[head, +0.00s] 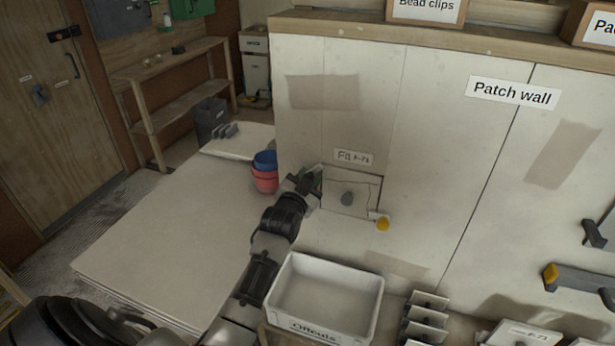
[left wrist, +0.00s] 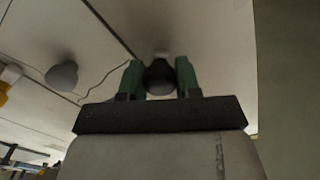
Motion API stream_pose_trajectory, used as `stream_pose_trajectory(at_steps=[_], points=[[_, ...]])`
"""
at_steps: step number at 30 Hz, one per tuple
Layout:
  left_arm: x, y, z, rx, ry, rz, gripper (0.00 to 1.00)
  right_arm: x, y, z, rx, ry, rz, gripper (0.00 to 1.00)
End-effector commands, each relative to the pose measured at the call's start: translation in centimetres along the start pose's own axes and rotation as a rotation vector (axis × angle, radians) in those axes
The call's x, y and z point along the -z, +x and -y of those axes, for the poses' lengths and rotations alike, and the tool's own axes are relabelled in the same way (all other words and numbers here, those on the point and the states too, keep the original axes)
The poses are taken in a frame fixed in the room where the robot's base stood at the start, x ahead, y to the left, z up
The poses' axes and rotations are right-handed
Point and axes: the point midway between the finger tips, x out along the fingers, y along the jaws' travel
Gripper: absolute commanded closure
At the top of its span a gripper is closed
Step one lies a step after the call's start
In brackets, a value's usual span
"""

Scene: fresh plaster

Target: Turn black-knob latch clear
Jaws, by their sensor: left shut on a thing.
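The black knob (left wrist: 160,77) of the latch sits between the green fingers of my left gripper (left wrist: 158,80) in the left wrist view. The gripper is shut on it. In the head view my left gripper (head: 312,181) is at the upper left edge of a small pale hatch panel (head: 366,192) low in the patch wall, and it hides the black knob. A grey knob (head: 347,198) is on the panel's face, and also shows in the left wrist view (left wrist: 62,75). A yellow knob (head: 382,223) is at the panel's lower right corner. How far the latch is turned cannot be told.
A white offcuts bin (head: 322,326) stands below the panel, close to my left arm. Red and blue tubs (head: 265,170) stand left of the gripper. Stacked boards (head: 165,245) lie to the left, mostly bare on top. Small plates (head: 425,320) stand right of the bin.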

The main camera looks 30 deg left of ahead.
Motion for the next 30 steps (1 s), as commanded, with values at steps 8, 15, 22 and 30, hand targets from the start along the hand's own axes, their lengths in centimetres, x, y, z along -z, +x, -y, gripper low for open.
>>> stream_pose_trajectory(at_steps=[8,15,22,30], points=[[0.0,0.0,0.0,0.000,-0.262,0.003,0.91,0.1,-1.1,0.2,0.003,0.002,-0.001,0.57],[-0.1,0.0,0.0,-0.001,-0.469,0.004,0.91,0.2,-1.7,0.2,0.003,0.002,-0.001,0.57],[-0.1,0.0,0.0,0.000,-0.617,0.004,0.91,0.3,-2.0,0.2,0.003,0.002,-0.001,0.57],[-0.1,0.0,-0.1,-0.001,-0.710,0.004,0.91,0.3,-2.3,0.2,0.003,0.002,-0.002,0.57]])
